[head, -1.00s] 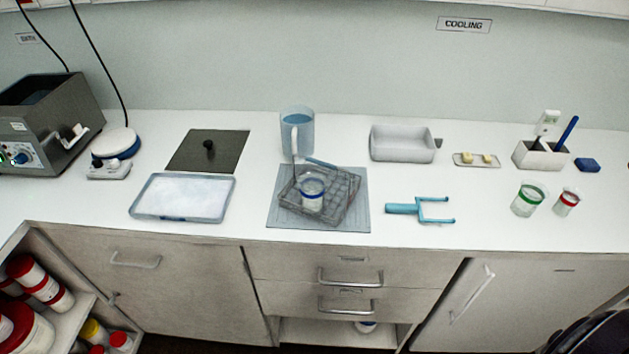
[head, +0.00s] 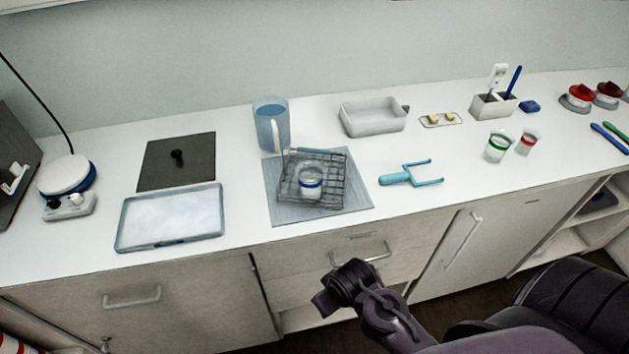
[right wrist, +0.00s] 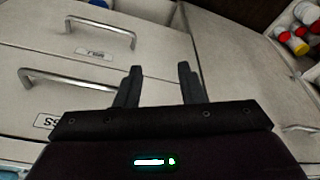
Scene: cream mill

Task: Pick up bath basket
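The bath basket is a grey wire basket (head: 333,164) on a grey mat (head: 350,203) in the middle of the counter in the head view. A clear beaker with a blue band (head: 311,181) stands in it. In the head view my right arm comes in from the lower right, its end in front of the drawers, below the counter edge and apart from the basket. In the right wrist view my right gripper (right wrist: 158,88) has its two fingers apart with nothing between them, facing the cabinet fronts. My left gripper is not in view.
A clear jug (head: 271,125) stands just behind the basket. A blue forked tool (head: 397,178) lies to its right, a shallow tray (head: 172,218) to its left. Green-banded (head: 497,147) and red-banded (head: 527,143) beakers stand further right. A drawer handle (right wrist: 100,31) is near my right gripper.

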